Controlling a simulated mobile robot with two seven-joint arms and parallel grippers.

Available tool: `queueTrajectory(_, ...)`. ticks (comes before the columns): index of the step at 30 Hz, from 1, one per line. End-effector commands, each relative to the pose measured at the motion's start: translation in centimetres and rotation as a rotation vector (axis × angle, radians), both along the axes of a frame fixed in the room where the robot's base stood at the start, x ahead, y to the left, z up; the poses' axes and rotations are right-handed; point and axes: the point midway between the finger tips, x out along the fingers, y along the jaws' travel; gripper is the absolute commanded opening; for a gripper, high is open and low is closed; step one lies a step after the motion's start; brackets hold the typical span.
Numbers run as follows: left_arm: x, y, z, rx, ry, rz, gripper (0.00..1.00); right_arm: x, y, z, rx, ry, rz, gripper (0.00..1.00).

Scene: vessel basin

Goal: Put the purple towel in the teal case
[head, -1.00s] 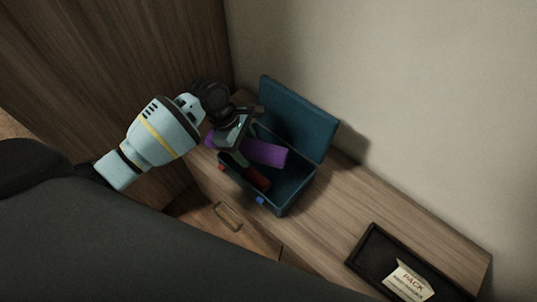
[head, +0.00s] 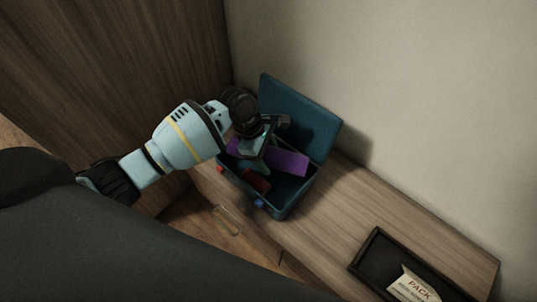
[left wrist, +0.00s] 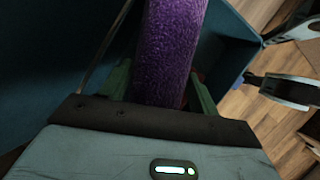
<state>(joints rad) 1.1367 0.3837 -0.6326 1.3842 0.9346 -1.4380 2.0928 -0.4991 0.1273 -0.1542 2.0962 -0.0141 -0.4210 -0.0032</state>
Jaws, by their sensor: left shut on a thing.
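The teal case (head: 280,207) stands open on the wooden cabinet top, its lid (head: 305,115) raised towards the wall. The purple towel (head: 287,161) is a long roll at the case's opening, its left part (head: 233,146) reaching the left side. My left gripper (head: 265,163) is over the case and shut on the towel's middle. In the left wrist view the towel (left wrist: 170,45) runs between the green fingers (left wrist: 160,85), with the teal case wall (left wrist: 228,45) beside it. The towel's underside is hidden. My right gripper is not seen in the head view.
A dark red item (head: 256,180) lies inside the case. A black tray (head: 375,257) with a "PACK" card (head: 411,287) lies at the right end of the cabinet top. The wall is behind, and a tall wooden panel (head: 150,60) stands at the left.

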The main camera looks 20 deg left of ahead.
Motion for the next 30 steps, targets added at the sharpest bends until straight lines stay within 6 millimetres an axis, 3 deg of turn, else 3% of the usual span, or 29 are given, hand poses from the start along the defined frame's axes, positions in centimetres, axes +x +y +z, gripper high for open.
queueTrajectory(21, 0.0, 0.0, -1.1, 0.000, -0.001, -0.001, 0.36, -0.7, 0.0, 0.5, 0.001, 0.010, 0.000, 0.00)
queueTrajectory(22, 0.0, 0.0, -1.1, 0.000, 0.000, 0.000, 0.64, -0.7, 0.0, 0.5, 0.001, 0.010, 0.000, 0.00)
queueTrajectory(26, 0.0, 0.0, -1.1, 0.000, 0.000, -0.001, 0.81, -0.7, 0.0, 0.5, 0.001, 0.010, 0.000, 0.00)
queueTrajectory(30, 0.0, 0.0, -1.1, 0.000, 0.000, -0.001, 0.83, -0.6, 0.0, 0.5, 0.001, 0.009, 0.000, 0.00)
